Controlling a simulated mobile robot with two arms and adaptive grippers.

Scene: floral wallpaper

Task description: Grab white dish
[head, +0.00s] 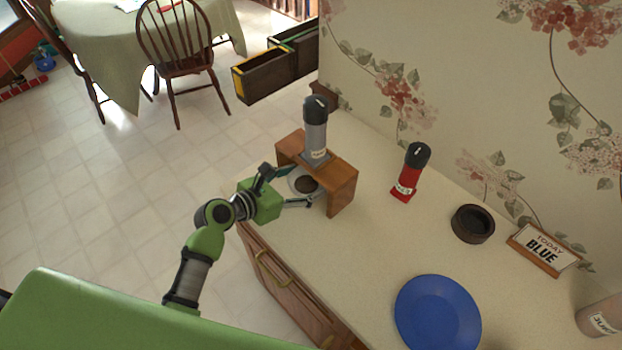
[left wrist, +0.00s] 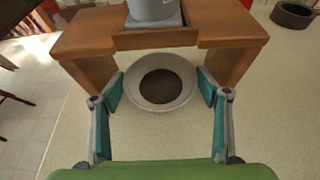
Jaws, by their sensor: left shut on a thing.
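The white dish (head: 293,183) is a shallow round bowl with a dark brown patch of contents in its middle. It sits low under the front of a small wooden stand (head: 342,184). It shows upright in the left wrist view (left wrist: 160,104). My left gripper (head: 299,187) reaches in from the left, and its two fingers (left wrist: 161,86) are shut on the dish from both sides at the rim. Part of the dish's far side is close under the stand's top. My right gripper is in neither view.
A grey dispenser (head: 315,135) stands on the stand, right above the dish. On the counter (head: 385,235) are a red dispenser (head: 411,172), a dark round bowl (head: 472,224), a blue plate (head: 438,315) and a "TODAY BLUE" sign (head: 543,250). The counter right of the stand has free room.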

